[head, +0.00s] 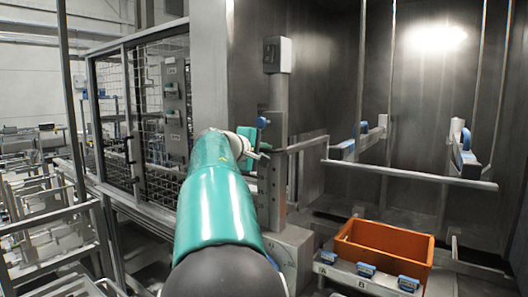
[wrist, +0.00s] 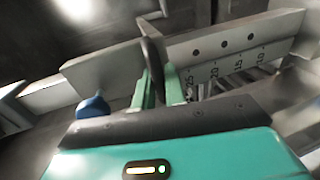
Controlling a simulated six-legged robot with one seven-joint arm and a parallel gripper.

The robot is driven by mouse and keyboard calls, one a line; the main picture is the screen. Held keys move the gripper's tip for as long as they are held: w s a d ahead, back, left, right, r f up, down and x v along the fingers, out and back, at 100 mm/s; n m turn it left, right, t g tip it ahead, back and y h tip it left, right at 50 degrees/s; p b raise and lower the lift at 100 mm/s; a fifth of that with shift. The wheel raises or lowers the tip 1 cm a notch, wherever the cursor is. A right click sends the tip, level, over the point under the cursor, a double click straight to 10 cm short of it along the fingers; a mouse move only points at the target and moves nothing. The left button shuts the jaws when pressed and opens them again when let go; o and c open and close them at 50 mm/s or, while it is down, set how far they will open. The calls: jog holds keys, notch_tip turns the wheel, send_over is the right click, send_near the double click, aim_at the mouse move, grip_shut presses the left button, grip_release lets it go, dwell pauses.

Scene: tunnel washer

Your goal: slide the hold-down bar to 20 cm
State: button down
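In the wrist view, my gripper's two green fingers (wrist: 160,90) stand on either side of a dark upright handle (wrist: 152,50), which fills the gap between them. The handle stands by the end of a pale grey bar (wrist: 105,77), seemingly the hold-down bar. To its right is a scale plate (wrist: 240,50) with holes and marks 25, 20, 15 and 10; the handle is beside the 25 end. In the head view, my gripper (head: 258,137) is at the metal post (head: 275,185), partly hidden by my arm. The bar's exact reading cannot be told.
A rail frame (head: 410,173) with blue-capped clamps juts right from the post. An orange crate (head: 385,247) sits below it, behind a ledge with blue latches (head: 365,269). A mesh cage (head: 135,120) and control panel (head: 174,100) stand left of the post.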

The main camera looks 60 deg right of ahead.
notch_tip(320, 180, down, 16)
jog(key=shift+r, duration=0.2)
dwell(0.4)
jog(key=c, duration=1.9)
grip_release()
jog(key=shift+o, duration=0.4)
jog(key=v, duration=1.4)
